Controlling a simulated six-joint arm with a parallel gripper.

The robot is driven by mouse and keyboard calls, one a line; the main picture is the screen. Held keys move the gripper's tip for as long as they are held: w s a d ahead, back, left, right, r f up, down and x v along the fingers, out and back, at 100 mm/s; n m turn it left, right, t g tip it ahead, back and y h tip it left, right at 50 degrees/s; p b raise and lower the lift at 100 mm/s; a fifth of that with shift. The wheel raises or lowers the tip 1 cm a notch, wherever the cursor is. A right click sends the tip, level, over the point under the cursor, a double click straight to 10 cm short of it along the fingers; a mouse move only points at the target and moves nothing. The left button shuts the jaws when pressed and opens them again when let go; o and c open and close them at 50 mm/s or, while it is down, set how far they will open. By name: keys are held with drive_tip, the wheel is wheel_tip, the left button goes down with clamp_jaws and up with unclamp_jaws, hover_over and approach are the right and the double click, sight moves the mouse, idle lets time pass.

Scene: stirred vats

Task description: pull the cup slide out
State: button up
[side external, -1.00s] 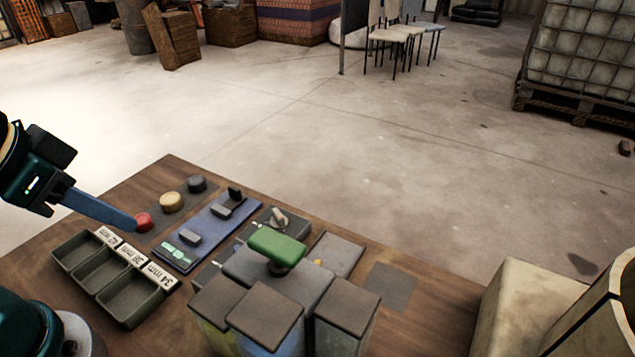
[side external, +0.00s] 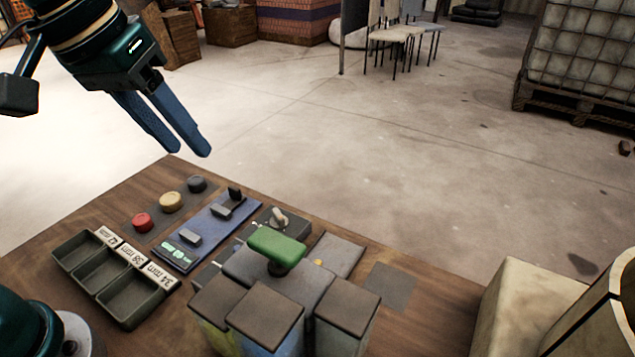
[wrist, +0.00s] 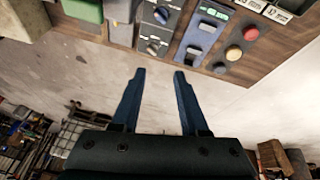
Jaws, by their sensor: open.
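I cannot pick out the cup slide for certain. A grey flat plate (side external: 338,254) with a small brass-coloured spot lies right of the green handle, partly hidden by the blocks in front. The green handle (side external: 277,246) sits on top of a grey block (side external: 300,288) among dark-lidded vats (side external: 265,316); it also shows in the wrist view (wrist: 84,10). My gripper (side external: 186,152) is open and empty, raised above and beyond the far left table edge. In the wrist view, its two blue fingers (wrist: 159,72) are apart, with floor between them.
Red (side external: 142,222), yellow (side external: 171,202) and dark (side external: 197,184) buttons stand in a row. Beside them are a blue panel (side external: 207,231) with dark levers and a small knob panel (side external: 277,219). Labelled trays (side external: 130,300) are at left. A dark square (side external: 389,286) lies on bare wood at right.

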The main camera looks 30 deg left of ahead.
drive_tip(key=w+d+f+g, duration=0.1)
drive_tip(key=w+d+f, duration=0.1)
drive_tip(key=d+f, duration=0.2)
drive_tip(key=w+d+f+m+g, duration=0.1)
drive_tip(key=w+d+f+g, duration=0.1)
drive_tip(key=d+f, duration=0.2)
drive_tip(key=w+d+f+m+g, duration=0.1)
drive_tip(key=w+d+f, duration=0.1)
drive_tip(key=d+f, duration=0.3)
drive_tip(key=shift+w+f+y, duration=0.3)
drive_tip(key=shift+w+f, duration=0.05)
drive_tip(key=shift+f, duration=0.2)
drive_tip(key=shift+s+d+f, duration=0.1)
drive_tip(key=shift+d+f, duration=0.05)
drive_tip(key=shift+f, duration=2.45)
clamp_jaws()
